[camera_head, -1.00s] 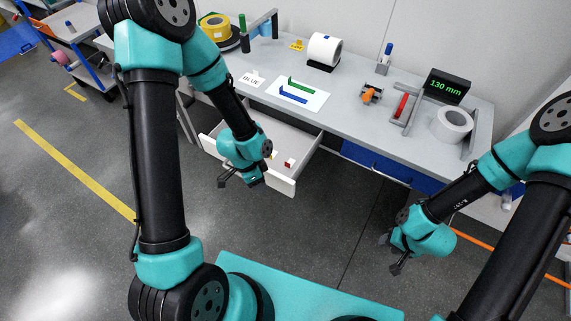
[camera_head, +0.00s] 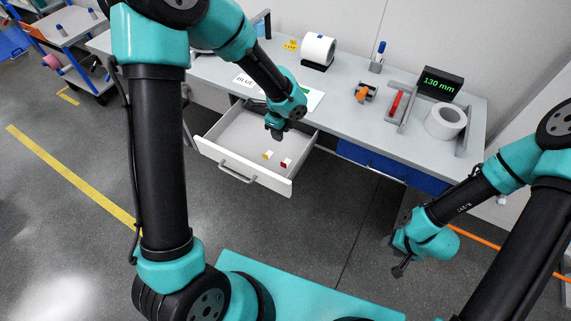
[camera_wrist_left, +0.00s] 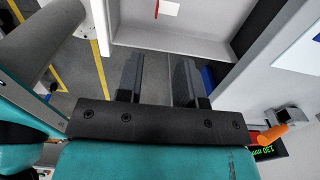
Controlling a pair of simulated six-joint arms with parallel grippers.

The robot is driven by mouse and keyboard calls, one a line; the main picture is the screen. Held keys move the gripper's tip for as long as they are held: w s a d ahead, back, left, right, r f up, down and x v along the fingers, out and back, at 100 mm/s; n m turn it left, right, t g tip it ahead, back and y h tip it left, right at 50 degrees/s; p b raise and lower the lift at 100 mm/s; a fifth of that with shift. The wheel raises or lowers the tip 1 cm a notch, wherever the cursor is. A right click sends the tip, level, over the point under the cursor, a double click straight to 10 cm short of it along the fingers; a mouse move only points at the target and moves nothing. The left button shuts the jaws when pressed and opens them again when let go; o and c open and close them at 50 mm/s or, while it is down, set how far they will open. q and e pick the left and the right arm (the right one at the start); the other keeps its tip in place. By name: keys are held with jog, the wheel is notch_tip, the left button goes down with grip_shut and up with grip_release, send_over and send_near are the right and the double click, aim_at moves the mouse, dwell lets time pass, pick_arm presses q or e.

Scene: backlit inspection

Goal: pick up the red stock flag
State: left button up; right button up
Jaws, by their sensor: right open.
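The red stock flag (camera_head: 286,163), a small red-and-white piece, lies in the open white drawer (camera_head: 222,172) near its front right corner. It also shows at the top of the left wrist view as a white piece with a red edge (camera_wrist_left: 168,8). My left gripper (camera_head: 275,134) is above the back right part of the drawer, apart from the flag and empty. Its fingers stand apart in the left wrist view (camera_wrist_left: 158,68). My right gripper (camera_head: 394,258) is open and empty, low over the floor at the right, far from the drawer.
A yellow-and-white piece (camera_head: 267,155) lies close left of the red one. The drawer walls surround both. The grey bench (camera_head: 340,105) above holds a white roll (camera_head: 319,49), an orange tool (camera_head: 362,93), a red-marked fixture (camera_head: 396,103) and a display (camera_head: 440,84).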

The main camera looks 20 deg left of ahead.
pick_arm(q)
send_over(282, 163)
jog(key=f, duration=1.1)
jog(key=shift+w+a, duration=0.25)
jog(key=shift+f, duration=0.6)
jog(key=shift+f, duration=0.1)
jog(key=shift+s+d+f, duration=0.1)
jog(key=shift+f, duration=1.15)
jog(key=shift+s+d+f, duration=0.1)
jog(key=shift+f, duration=1.15)
grip_shut()
